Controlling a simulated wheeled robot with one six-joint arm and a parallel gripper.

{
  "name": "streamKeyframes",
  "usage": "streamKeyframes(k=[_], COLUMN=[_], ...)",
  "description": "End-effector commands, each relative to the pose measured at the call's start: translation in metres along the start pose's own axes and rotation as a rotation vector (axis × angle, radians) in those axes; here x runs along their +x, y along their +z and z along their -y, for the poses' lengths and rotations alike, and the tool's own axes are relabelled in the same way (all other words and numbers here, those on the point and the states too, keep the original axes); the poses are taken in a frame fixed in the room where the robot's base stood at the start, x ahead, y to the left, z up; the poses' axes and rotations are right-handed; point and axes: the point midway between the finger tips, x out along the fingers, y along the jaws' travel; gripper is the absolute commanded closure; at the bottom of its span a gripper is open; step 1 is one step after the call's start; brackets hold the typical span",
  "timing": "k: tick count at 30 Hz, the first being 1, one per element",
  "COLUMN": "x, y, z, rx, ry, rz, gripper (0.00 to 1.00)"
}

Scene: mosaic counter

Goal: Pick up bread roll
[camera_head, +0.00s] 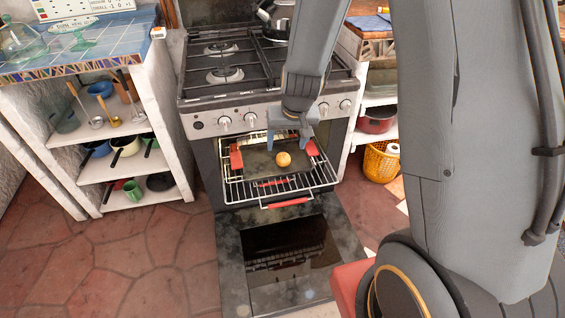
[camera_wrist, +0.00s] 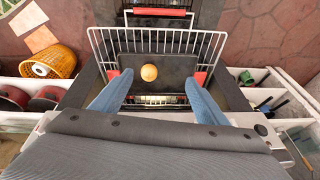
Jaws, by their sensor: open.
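The bread roll (camera_head: 284,159) is small, round and golden brown. It sits on a dark tray (camera_head: 259,166) on the pulled-out oven rack (camera_head: 237,195), and it also shows in the wrist view (camera_wrist: 149,73), left of the middle. My gripper (camera_head: 291,139) is above the rack, close to the roll in the head view. In the wrist view its two blue fingers (camera_wrist: 155,92) are spread wide and empty, with the roll seen beyond and between them. The height between fingers and roll is hard to tell.
The oven door (camera_head: 235,236) hangs open and low below the rack. The stove front with knobs (camera_head: 223,122) is just above the oven opening. Red grips sit on the rack's sides and front. Shelves (camera_head: 120,165) stand at left, and a yellow basket (camera_head: 381,163) at right.

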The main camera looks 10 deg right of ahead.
Motion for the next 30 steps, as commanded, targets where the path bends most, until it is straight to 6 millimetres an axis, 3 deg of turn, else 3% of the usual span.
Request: streamKeyframes(k=[1, 3, 10, 15, 30], x=[0.028, 0.057, 0.132, 0.157, 0.205], y=[-0.009, -0.022, -0.050, -0.058, -0.067], z=[0.000, -0.001, -0.009, -0.015, -0.021], rx=[0.007, 0.021, 0.050, 0.059, 0.063], ry=[0.008, 0.021, 0.074, 0.099, 0.105], rz=[-0.021, -0.061, -0.162, -0.200, -0.206], gripper=[0.32, 0.32, 0.32, 0.32, 0.32])
